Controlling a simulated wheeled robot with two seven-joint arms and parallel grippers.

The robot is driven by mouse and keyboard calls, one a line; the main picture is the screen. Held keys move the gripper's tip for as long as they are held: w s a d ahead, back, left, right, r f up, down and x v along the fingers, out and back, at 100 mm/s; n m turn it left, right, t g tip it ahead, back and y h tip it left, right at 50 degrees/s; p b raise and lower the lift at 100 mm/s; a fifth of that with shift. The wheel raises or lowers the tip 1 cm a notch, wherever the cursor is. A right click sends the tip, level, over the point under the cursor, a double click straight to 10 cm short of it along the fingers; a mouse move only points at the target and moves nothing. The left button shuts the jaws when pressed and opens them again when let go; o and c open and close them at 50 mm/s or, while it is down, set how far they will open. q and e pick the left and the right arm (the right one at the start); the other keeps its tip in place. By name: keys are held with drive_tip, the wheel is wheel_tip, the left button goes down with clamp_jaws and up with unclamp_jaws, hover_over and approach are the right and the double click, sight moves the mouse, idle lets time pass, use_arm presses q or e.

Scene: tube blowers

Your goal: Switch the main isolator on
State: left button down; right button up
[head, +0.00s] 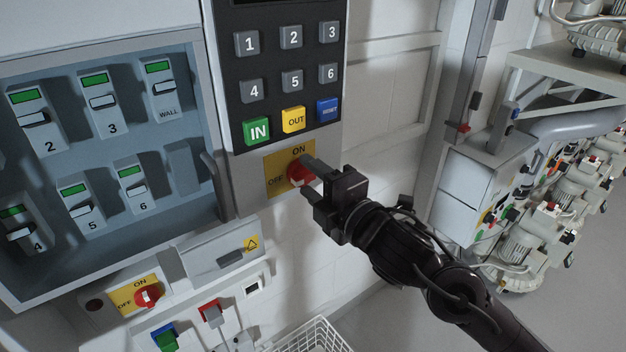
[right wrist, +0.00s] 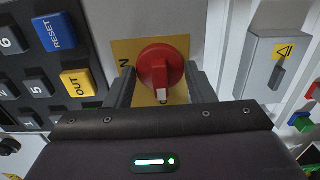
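A red rotary isolator knob (head: 298,173) sits on a yellow plate marked ON at the top and OFF at the left, below the keypad. In the right wrist view the knob (right wrist: 161,68) has a pale mark pointing down the picture, which matches the OFF side. My right gripper (head: 312,178) is at this knob. Its fingers are apart, one on each side of the knob, with small gaps showing in the right wrist view (right wrist: 160,92). A second red knob (head: 147,296) on a yellow ON/OFF plate is at the lower left. My left gripper is out of view.
The keypad panel (head: 268,108) with IN, OUT and RESET buttons is just above my right gripper. A breaker cabinet (head: 105,205) stands at the left. A grey box with a warning label (head: 222,255) and a white wire basket (head: 318,338) are below. Machines stand at the right.

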drive_tip(key=shift+c, duration=1.3)
drive_tip(key=shift+m, duration=0.3)
drive_tip(key=m+p, duration=0.3)
drive_tip(key=m, duration=0.1)
drive_tip(key=shift+r, duration=0.1)
drive_tip(key=m+p, duration=0.2)
drive_tip(key=m, duration=0.2)
drive_tip(key=m+p, duration=0.4)
drive_tip(key=m, duration=0.1)
drive_tip(key=shift+p, duration=0.3)
drive_tip(key=shift+m+p, duration=1.45)
drive_tip(key=shift+m, duration=0.75)
drive_tip(key=o, duration=1)
drive_tip(key=shift+s, duration=0.1)
